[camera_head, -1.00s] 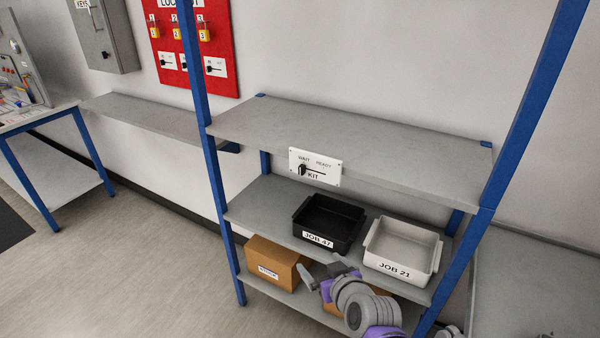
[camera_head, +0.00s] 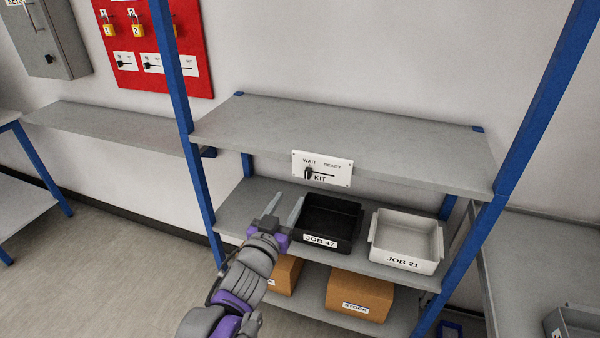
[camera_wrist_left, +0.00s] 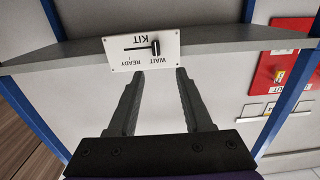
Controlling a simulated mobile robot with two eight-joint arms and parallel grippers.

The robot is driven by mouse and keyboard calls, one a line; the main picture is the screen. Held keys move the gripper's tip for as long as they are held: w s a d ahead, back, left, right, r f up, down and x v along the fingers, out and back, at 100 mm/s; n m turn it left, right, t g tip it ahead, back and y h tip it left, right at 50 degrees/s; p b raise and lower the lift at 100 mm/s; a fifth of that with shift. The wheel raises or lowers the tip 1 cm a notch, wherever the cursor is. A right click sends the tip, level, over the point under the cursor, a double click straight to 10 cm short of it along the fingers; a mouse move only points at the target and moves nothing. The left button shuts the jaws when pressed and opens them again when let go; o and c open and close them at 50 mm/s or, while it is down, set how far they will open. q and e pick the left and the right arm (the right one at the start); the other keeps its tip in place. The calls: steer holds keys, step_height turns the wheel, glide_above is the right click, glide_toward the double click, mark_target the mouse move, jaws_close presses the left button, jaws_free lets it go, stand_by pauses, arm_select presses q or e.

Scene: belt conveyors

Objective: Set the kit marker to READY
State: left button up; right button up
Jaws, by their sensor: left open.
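The kit marker plate (camera_head: 334,170) is white, lettered WAIT, READY and KIT, on the front edge of the rack's upper shelf. Its black knob (camera_head: 308,173) sits at the left end of its slot, under WAIT. In the left wrist view the plate (camera_wrist_left: 115,53) appears upside down, with the knob (camera_wrist_left: 155,47) by WAIT. My left gripper (camera_head: 284,207) is open and empty, below and left of the plate in the head view. In the wrist view its fingertips (camera_wrist_left: 160,74) point at the plate near the knob, apart from it. My right gripper is not in view.
Below the plate, a black JOB 47 bin (camera_head: 329,222) and a white JOB 21 bin (camera_head: 405,241) stand on the middle shelf. Cardboard boxes, one marked STOCK (camera_head: 358,296), sit on the bottom shelf. Blue posts (camera_head: 172,85) flank the rack. The upper shelf (camera_head: 340,135) is bare.

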mark_target(307, 172)
arm_select(q)
steer(key=x, duration=0.7)
steer(key=p+x, duration=0.1)
steer(key=x, duration=0.3)
steer(key=shift+s+d+r, duration=0.15)
steer(key=shift+d+r, duration=0.1)
steer(key=shift+d, duration=0.15)
jaws_close()
stand_by(0.9)
